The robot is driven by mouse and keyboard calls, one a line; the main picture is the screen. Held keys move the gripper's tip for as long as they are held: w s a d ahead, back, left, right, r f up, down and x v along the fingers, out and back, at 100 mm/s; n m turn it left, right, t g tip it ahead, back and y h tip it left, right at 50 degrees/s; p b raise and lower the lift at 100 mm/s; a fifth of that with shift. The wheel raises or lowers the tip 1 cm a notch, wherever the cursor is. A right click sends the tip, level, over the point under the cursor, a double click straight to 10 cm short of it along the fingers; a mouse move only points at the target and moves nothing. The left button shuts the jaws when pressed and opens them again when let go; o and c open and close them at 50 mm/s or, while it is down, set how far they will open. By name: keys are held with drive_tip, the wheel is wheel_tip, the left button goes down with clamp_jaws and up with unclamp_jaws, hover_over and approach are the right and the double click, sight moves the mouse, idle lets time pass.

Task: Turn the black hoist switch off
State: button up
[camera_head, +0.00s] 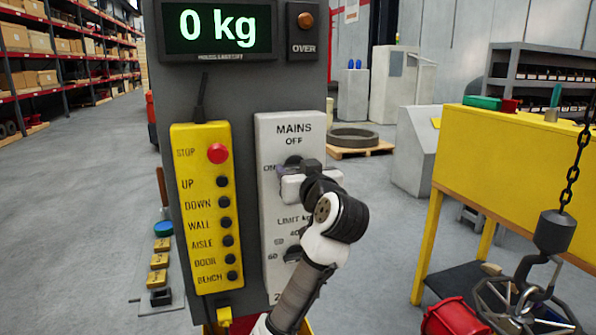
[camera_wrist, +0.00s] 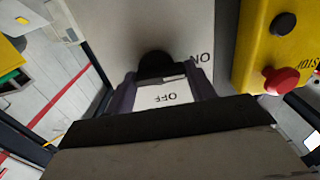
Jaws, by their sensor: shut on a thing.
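The black hoist switch (camera_head: 293,160) is a round knob on the white MAINS panel (camera_head: 290,132), below the word OFF and beside the word ON. In the head view my gripper (camera_head: 287,171) covers most of it. In the wrist view the switch (camera_wrist: 155,65) shows as a dark round shape at the fingertips, with OFF readable upside down between the fingers and ON to the right. My gripper (camera_wrist: 158,86) is shut on the switch. The knob's exact pointing direction is hidden by the fingers.
Left of the panel is a yellow pendant (camera_head: 203,205) with a red stop button (camera_head: 217,153). A LIMIT knob (camera_head: 293,253) sits below my gripper. The display (camera_head: 217,27) reads 0 kg. A yellow bench (camera_head: 510,160) and a hanging chain hook (camera_head: 555,232) stand right.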

drive_tip(key=shift+m, duration=0.3)
drive_tip(key=m, duration=0.8)
drive_tip(key=shift+d+r, duration=0.15)
drive_tip(key=shift+d+m, duration=0.15)
drive_tip(key=shift+m, duration=4.55)
drive_tip(key=o, duration=1)
drive_tip(key=b+v, duration=0.4)
drive_tip(key=v, duration=0.9)
drive_tip(key=shift+s+d, duration=0.1)
drive_tip(key=shift+s, duration=0.25)
